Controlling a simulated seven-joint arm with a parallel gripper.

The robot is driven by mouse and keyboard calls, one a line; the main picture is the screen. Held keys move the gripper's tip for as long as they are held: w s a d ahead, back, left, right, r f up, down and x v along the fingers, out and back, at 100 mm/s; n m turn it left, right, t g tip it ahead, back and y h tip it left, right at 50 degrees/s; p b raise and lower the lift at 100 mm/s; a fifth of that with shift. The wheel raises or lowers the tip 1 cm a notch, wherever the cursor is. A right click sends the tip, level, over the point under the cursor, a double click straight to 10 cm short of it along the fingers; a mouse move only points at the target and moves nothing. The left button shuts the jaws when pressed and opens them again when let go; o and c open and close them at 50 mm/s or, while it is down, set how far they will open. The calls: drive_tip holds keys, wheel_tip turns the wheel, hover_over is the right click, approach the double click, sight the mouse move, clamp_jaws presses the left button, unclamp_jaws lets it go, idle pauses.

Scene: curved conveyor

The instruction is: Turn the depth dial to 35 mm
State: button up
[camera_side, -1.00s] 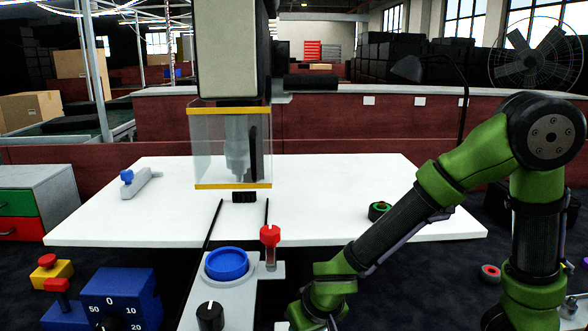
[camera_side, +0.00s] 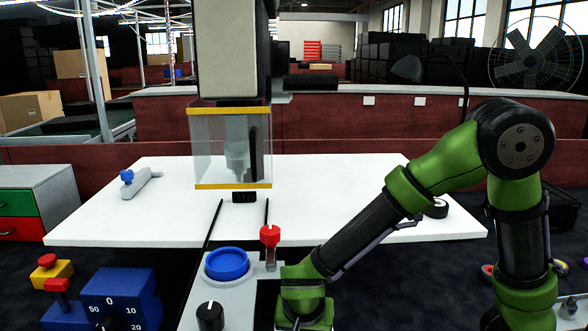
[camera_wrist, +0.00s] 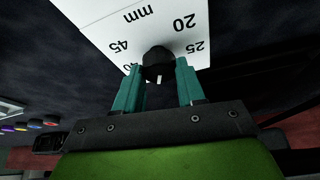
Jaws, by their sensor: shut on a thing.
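The depth dial's black knob (camera_wrist: 157,65) shows in the wrist view on a white scale panel (camera_wrist: 100,12). The numbers 20, 25, 45 and the letters "mm" are readable and appear upside down or tilted. Another number is partly hidden by the left finger. My gripper (camera_wrist: 158,85) has its two teal fingers on either side of the knob, shut on it. A small pale mark shows at the knob's lower edge; I cannot tell which value it points to. In the side view my fingers are below the bottom edge, and I cannot make out the depth dial.
A grey panel with a blue button (camera_side: 227,264), a red-topped lever (camera_side: 270,240) and a black knob (camera_side: 210,316) stands left of my arm. A blue numbered box (camera_side: 120,298) is at the lower left. The white table (camera_side: 340,190) lies behind.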

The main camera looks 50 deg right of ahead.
drive_tip(key=shift+s, duration=0.1)
drive_tip(key=o, duration=1.1)
drive_tip(key=shift+c, duration=0.2)
drive_tip(key=v, duration=0.7)
drive_tip(key=shift+r, duration=0.25)
